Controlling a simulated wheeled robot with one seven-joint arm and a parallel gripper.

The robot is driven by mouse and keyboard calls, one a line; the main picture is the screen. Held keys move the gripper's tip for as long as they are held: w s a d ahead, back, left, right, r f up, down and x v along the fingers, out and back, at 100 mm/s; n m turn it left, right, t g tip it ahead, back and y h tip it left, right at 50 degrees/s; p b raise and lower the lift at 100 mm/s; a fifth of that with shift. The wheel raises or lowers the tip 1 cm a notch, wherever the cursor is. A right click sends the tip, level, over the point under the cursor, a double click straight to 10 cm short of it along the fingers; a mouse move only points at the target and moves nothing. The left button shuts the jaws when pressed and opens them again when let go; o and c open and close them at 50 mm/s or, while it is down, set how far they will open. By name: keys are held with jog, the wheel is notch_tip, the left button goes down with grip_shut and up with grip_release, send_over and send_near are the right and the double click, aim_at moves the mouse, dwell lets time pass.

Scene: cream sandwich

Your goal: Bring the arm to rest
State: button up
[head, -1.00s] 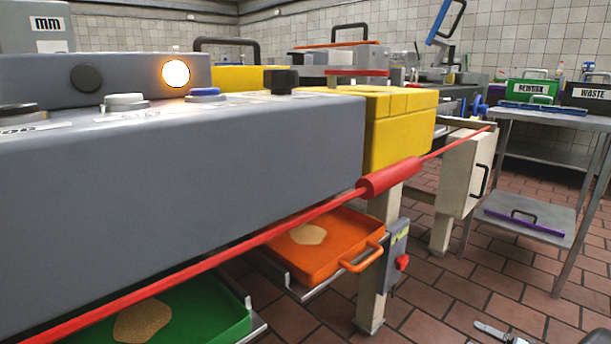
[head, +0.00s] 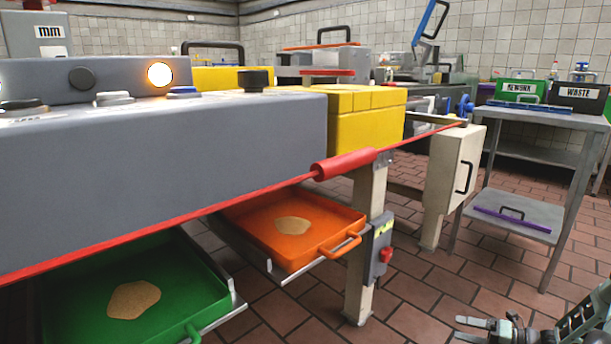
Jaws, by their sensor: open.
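My gripper (head: 466,329) shows at the bottom right of the head view, low in front of the tiled floor. Its jaws are open and point to the left, and I see nothing between them. Part of my arm shows behind it at the right edge. The gripper is apart from the machine and from the trays.
A grey machine (head: 160,150) with a red pull cord (head: 220,205) fills the left. An orange tray (head: 345,232) and a green tray (head: 215,285) stick out below it. A steel table (head: 545,115) stands right, bearing REWORK (head: 519,88) and WASTE (head: 578,94) bins. Floor (head: 420,300) between is clear.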

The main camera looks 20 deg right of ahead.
jog(key=a+r+n+g+h, duration=0.8)
jog(key=a+r+n+g, duration=0.5)
jog(key=a+r+n, duration=1.5)
jog(key=s+a+r+n+h+p, duration=0.1)
jog(key=s+a+r+n, duration=0.3)
jog(key=s+a+n, duration=0.55)
jog(key=s+a+r+n+p, duration=0.1)
jog(key=s+a+r+n, duration=0.2)
jog(key=s+a+n, duration=0.7)
jog(key=w+a+r+n+p, duration=0.1)
jog(key=r+p, duration=1.7)
jog(key=w+a+r+n+p, duration=0.1)
jog(key=w+r+p, duration=0.1)
jog(key=r+p, duration=1.7)
jog(key=shift+r, duration=0.2)
